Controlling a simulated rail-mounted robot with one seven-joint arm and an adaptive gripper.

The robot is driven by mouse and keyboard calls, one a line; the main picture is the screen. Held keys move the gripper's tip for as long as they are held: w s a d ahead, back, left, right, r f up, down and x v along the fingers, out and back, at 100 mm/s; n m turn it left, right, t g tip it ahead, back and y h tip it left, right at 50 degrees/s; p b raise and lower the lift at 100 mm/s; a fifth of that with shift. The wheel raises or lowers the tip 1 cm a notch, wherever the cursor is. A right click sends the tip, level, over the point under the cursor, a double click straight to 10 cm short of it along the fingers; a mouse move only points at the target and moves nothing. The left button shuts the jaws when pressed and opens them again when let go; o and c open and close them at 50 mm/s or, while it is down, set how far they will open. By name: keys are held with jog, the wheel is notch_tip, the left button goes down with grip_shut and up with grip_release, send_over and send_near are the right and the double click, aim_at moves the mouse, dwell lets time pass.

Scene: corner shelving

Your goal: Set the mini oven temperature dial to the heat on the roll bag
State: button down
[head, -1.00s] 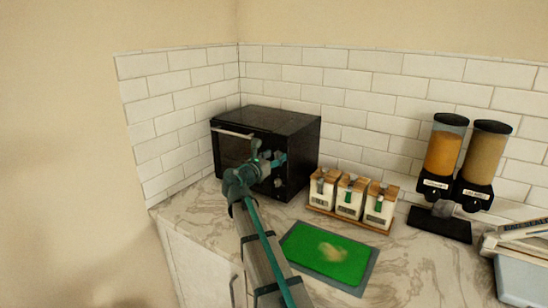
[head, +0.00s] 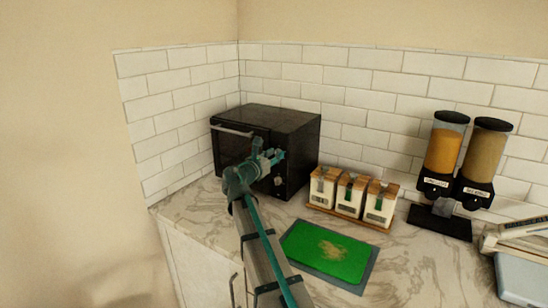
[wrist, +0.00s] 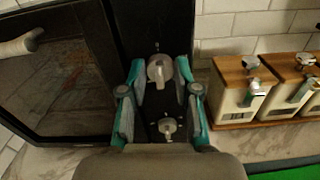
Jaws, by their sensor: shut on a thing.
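The black mini oven (head: 285,125) stands in the corner of the counter. In the wrist view, its dark control panel carries an upper silver dial (wrist: 159,71) and a lower silver dial (wrist: 167,127). My gripper (head: 281,156) is at the panel in the head view. In the wrist view, the teal fingertips of my gripper (wrist: 160,66) are on either side of the upper dial, shut on it. The lower dial is free, between the finger bases. The dial markings are too small to read. I cannot make out a roll bag.
The oven door (wrist: 55,75) with its handle (wrist: 20,45) is left of the panel. Three wood-lidded canisters (head: 350,195) stand close to the right. A green mat (head: 325,252) lies in front, and two dispensers (head: 463,160) stand farther right.

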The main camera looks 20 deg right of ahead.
jog(key=shift+f+n+b, duration=0.2)
jog(key=shift+n+b, duration=7.55)
jog(key=shift+b, duration=1.05)
jog(key=shift+f+n+b, duration=0.15)
jog(key=shift+n+b, duration=7.6)
jog(key=shift+b, duration=1.05)
jog(key=c, duration=0.9)
grip_release()
jog(key=shift+o, duration=0.2)
